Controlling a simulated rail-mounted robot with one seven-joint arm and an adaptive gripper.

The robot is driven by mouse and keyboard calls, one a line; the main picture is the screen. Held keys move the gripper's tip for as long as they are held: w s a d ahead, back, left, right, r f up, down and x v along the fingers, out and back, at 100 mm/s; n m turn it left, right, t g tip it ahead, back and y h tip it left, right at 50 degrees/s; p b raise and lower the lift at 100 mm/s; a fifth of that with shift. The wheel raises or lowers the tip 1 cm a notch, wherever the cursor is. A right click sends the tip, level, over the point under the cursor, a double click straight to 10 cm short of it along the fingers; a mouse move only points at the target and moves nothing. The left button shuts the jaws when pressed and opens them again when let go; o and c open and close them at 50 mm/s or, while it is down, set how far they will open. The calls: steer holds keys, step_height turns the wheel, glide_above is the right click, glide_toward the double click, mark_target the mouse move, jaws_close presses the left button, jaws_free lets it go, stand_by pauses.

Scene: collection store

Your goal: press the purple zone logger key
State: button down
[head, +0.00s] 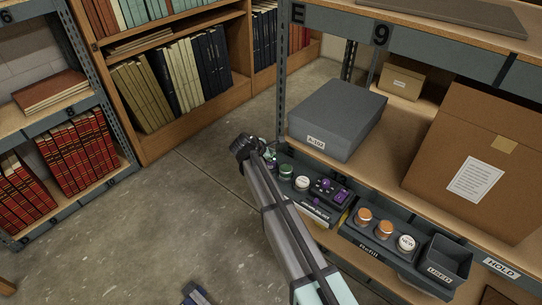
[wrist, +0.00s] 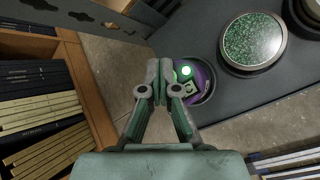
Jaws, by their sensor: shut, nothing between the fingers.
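In the wrist view my gripper (wrist: 164,78) is shut and empty, with its fingertips in front of a round purple logger (wrist: 209,77). The logger sits in a round opening in a dark grey surface. In the head view my wrist is at the left end of the shelf tray, and the finger detail is too small to read. A dark block with purple parts (head: 341,196) sits further right on the tray.
A green speckled disc with a pale rim (wrist: 252,41) lies right of the logger. In the head view, a green-topped pot (head: 285,171), a white-topped pot (head: 302,183) and orange-topped pots (head: 364,215) line the shelf. A grey box (head: 335,112) stands behind.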

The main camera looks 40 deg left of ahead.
steer(key=shift+r, duration=0.1)
steer(key=shift+r+p, duration=0.6)
steer(key=shift+r, duration=0.1)
steer(key=shift+r, duration=0.1)
steer(key=shift+r+p, duration=1.6)
steer(key=shift+r, duration=0.85)
